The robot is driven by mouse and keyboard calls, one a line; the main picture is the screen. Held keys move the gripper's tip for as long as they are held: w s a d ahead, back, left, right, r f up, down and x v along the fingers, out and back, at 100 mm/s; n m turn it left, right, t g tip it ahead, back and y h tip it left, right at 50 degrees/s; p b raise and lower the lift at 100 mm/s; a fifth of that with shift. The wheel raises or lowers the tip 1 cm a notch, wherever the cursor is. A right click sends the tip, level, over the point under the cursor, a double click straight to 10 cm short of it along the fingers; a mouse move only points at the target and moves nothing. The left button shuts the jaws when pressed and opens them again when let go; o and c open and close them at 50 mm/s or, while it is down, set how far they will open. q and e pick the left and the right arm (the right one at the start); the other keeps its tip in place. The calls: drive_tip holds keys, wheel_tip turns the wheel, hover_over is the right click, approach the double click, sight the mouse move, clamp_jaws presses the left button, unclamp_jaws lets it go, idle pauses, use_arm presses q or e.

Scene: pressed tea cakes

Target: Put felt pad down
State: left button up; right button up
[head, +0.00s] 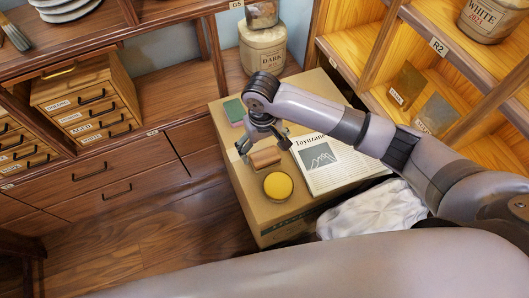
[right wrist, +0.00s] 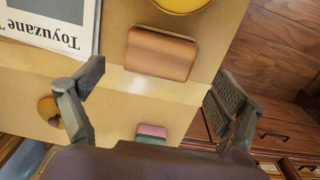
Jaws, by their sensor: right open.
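A brown block with rounded corners (head: 265,157) lies flat on a large cardboard box (head: 237,190); it also shows in the right wrist view (right wrist: 162,53). A small green and pink block (head: 234,110) lies near the box's far left corner, and in the right wrist view (right wrist: 151,132) it is partly hidden by my gripper body. I cannot tell for sure which of these is the felt pad. My right gripper (head: 264,147) is open above the box, its fingers spread beside the brown block, with nothing between them. My left gripper is not in view.
A round yellow-topped item (head: 278,186) and a printed Toyuzane sheet (head: 325,163) lie close to the brown block. A small round brown object (right wrist: 48,108) shows in the right wrist view. A white cloth (head: 375,210) lies beside the box. Shelves (head: 350,50) stand at right.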

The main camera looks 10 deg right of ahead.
sight(263, 155)
wheel_tip(263, 155, up, 6)
drive_tip(key=shift+r, duration=0.25)
drive_tip(key=shift+a, duration=0.15)
idle(0.4)
